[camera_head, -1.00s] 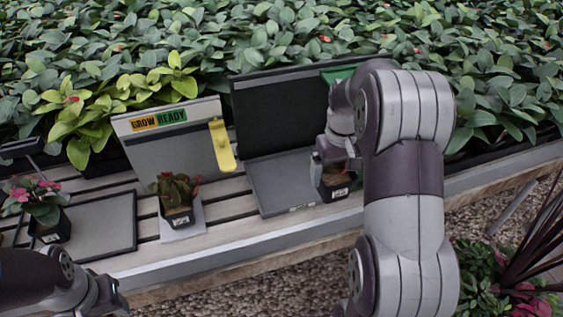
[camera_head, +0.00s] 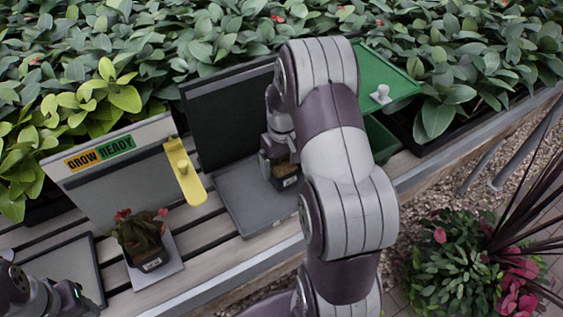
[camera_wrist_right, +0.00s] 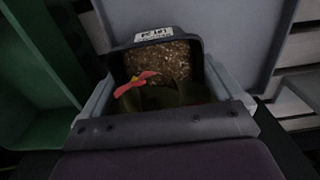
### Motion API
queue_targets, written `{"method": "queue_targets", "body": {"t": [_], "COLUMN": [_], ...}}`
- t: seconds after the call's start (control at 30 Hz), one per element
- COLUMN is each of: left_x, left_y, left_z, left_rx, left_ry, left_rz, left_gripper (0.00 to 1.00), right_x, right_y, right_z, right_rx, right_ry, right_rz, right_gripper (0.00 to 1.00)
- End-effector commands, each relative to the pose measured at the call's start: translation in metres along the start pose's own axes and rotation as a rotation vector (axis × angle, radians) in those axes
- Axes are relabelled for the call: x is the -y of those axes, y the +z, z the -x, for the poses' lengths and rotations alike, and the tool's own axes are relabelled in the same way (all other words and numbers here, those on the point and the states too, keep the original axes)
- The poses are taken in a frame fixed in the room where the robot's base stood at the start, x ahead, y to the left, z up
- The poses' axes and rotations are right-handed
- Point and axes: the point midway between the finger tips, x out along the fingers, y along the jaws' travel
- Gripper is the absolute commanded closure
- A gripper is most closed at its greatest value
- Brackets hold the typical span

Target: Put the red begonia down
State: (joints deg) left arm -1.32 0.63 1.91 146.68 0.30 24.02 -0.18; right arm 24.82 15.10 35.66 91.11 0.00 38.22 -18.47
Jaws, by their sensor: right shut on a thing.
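My right gripper (camera_head: 278,158) is shut on a small black pot (camera_head: 287,181) with a white label, at the right part of the grey tray (camera_head: 238,196). In the right wrist view the pot (camera_wrist_right: 189,47) lies between the fingers, showing brown soil and a red bloom (camera_wrist_right: 135,84), which fits the red begonia. Its leaves are mostly hidden by the gripper. Whether the pot's base touches the tray I cannot tell. My left gripper (camera_head: 78,296) is at the lower left edge, partly cut off, and its opening is unclear.
Another red-flowered potted plant (camera_head: 140,238) stands on a pale plate before the GROW READY board (camera_head: 105,180) with a yellow lever (camera_head: 184,172). A dark upright panel (camera_head: 225,122) backs the tray. A green lid with a white knob (camera_head: 381,93) is at right.

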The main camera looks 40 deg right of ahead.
Motion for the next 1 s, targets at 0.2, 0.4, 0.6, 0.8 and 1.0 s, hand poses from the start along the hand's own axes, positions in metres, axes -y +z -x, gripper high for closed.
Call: {"method": "queue_targets", "body": {"t": [0.2,0.4,0.6,0.8,1.0], "left_x": [0.000,0.000,0.000,0.000,0.000], "left_y": [0.000,0.000,0.000,-0.001,-0.001], "left_z": [0.000,0.000,0.000,0.005,0.011], "left_rx": [0.000,0.000,0.000,0.000,0.000], "left_ry": [0.000,0.000,0.000,0.000,0.000], "left_rz": [0.000,0.000,0.000,0.000,0.000], "left_gripper": [0.55,0.55,0.55,0.55,0.55], "right_x": [0.000,0.000,0.000,-0.001,-0.001], "right_y": [-0.001,-0.001,-0.001,-0.002,-0.001], "right_z": [0.001,-0.003,-0.001,0.035,0.088], "right_rx": [-0.003,-0.002,-0.002,-0.007,-0.006], "right_ry": [0.001,0.001,0.001,0.002,0.002], "right_rz": [0.000,0.000,0.000,0.000,0.000], "right_gripper": [0.46,0.00,0.00,0.00,0.00]}}
